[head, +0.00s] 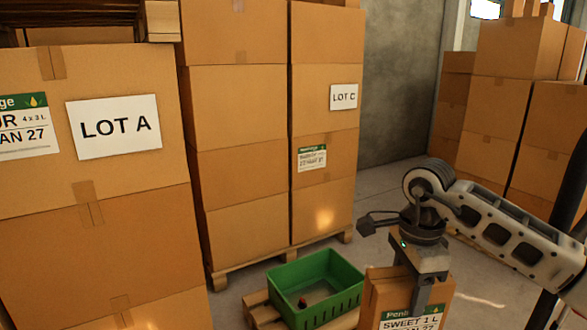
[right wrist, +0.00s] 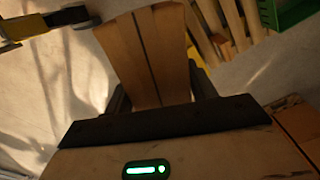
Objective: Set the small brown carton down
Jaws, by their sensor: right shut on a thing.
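The small brown carton (head: 376,292) is at the bottom of the head view, with a green and white label reading "SWEET 1 L". My right gripper (head: 418,288) points down and is shut on it from above. In the right wrist view the carton (right wrist: 158,50) sits between the two dark fingers of my right gripper (right wrist: 160,97). The carton's lower part is cut off in the head view, so I cannot tell whether it touches anything below. My left gripper is not in view.
A green crate (head: 316,283) with a small dark red item inside stands on a wooden pallet (head: 262,312), left of the carton. Tall carton stacks marked LOT A (head: 110,195) and LOT C (head: 325,55) stand left and behind. More stacks (head: 500,105) stand back right. Bare floor lies between.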

